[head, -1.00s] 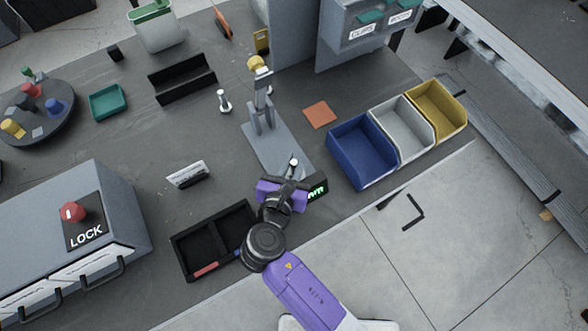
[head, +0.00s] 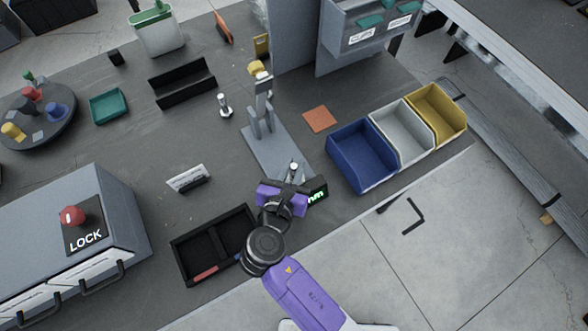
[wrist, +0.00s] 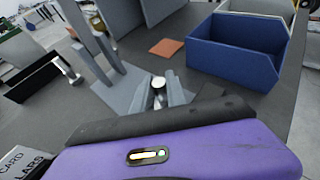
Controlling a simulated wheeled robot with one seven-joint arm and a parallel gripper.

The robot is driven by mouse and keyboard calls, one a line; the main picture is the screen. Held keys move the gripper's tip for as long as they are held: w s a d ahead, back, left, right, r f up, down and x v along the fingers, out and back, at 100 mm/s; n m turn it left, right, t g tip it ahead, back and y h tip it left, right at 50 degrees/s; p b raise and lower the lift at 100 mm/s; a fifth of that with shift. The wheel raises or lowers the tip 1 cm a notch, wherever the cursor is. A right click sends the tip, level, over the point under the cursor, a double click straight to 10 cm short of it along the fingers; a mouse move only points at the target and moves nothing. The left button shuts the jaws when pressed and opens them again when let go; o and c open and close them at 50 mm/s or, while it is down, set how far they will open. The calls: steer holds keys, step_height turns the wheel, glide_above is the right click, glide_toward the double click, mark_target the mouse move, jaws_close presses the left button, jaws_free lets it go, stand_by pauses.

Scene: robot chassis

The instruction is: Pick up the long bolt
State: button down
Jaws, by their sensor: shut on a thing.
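A silver bolt (head: 294,167) stands up out of my gripper (head: 291,182) in the head view. In the wrist view, its round pale head (wrist: 158,82) shows between the two grey fingertips of my gripper (wrist: 160,94), which is shut on it. The lower part of the bolt is hidden by the fingers and the purple gripper body, so its full length cannot be seen. My gripper is at the front end of the grey press base. A second silver bolt (head: 224,106) stands upright on the table, left of the press.
A grey press (head: 262,115) stands behind my gripper. A small green-lit display (head: 316,195) is close on its right, and a black divided tray (head: 178,246) is at front left. Blue (head: 363,184), white and yellow bins stand to the right. An orange square (head: 319,118) lies behind.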

step_height(320, 180, up, 20)
steer(key=shift+f, duration=0.2)
steer(key=shift+w, duration=0.15)
